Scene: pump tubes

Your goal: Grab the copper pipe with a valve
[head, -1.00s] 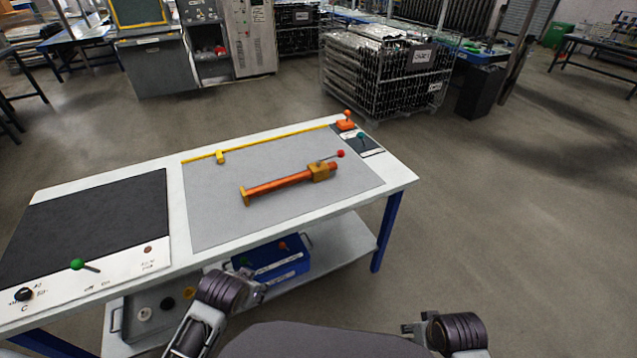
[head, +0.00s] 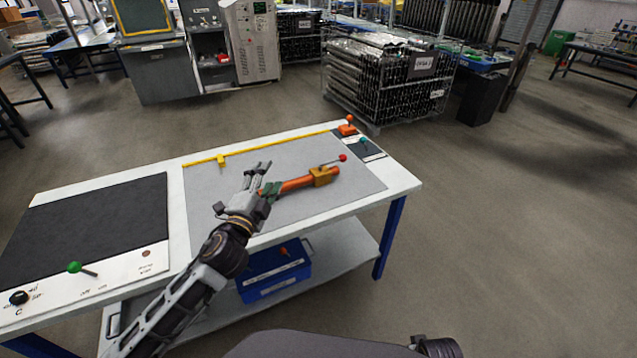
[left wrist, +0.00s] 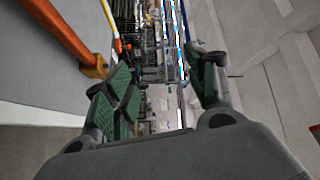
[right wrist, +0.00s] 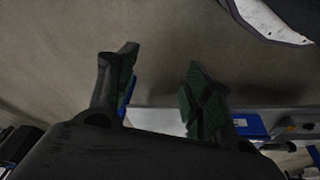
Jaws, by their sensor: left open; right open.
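The copper pipe (head: 297,184) lies on the grey mat (head: 352,187) of the white table, with a brass valve block (head: 321,177) and a red-knobbed lever (head: 342,158) at its right end. My left gripper (head: 262,178) is open over the pipe's left end and hides that end in the head view. In the left wrist view the pipe (left wrist: 62,32) and its end flange (left wrist: 95,70) lie left of the open green-padded fingers (left wrist: 158,68), outside the gap between them. My right gripper (right wrist: 160,62) is open and empty in its wrist view, away from the pipe.
A yellow rail (head: 260,149) runs along the table's back edge, with an orange-knobbed switch (head: 347,127) at its right end. A black mat (head: 95,225) covers the left side. A blue bin (head: 275,278) stands on the lower shelf. The mat's right part is clear.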

